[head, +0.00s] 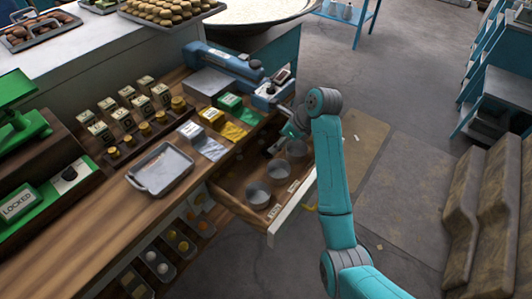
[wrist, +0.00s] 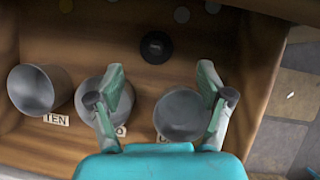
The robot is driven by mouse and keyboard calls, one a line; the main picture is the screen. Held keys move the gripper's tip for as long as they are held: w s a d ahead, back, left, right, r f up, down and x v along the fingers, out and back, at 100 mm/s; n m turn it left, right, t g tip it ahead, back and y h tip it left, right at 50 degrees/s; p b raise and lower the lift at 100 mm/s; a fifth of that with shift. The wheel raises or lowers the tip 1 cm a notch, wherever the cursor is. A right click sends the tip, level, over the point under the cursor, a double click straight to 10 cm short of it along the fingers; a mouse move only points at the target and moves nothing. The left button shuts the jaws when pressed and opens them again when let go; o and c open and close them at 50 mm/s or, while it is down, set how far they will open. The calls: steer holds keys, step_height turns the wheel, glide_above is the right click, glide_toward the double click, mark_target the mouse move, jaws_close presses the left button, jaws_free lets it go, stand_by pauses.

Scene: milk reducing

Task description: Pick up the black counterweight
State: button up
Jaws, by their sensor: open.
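The black counterweight (wrist: 156,47) is a round dark disc with a small lighter centre. It lies on the wooden floor of the open drawer (head: 232,190), behind the row of cups in the wrist view. I cannot make it out clearly in the head view. My gripper (wrist: 161,78) is open and empty, with its fingers apart over the drawer. The counterweight shows just beyond the fingertips, between their lines and slightly left of centre, and not between the pads. In the head view my gripper (head: 290,132) is at the drawer's far end, partly hidden by my arm.
Three grey metal cups stand in the drawer: left (wrist: 38,90), middle (wrist: 97,97) and right (wrist: 180,115). The fingers partly cover the middle and right ones. The drawer wall (wrist: 258,75) is at the right. A tray (head: 160,170) and coloured blocks lie on the counter.

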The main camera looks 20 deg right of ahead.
steer(key=shift+s+x, duration=0.1)
steer(key=shift+x, duration=1.45)
steer(key=shift+s+x, duration=0.15)
steer(key=shift+x, duration=1.4)
steer(key=shift+a, duration=0.1)
steer(key=c, duration=1.4)
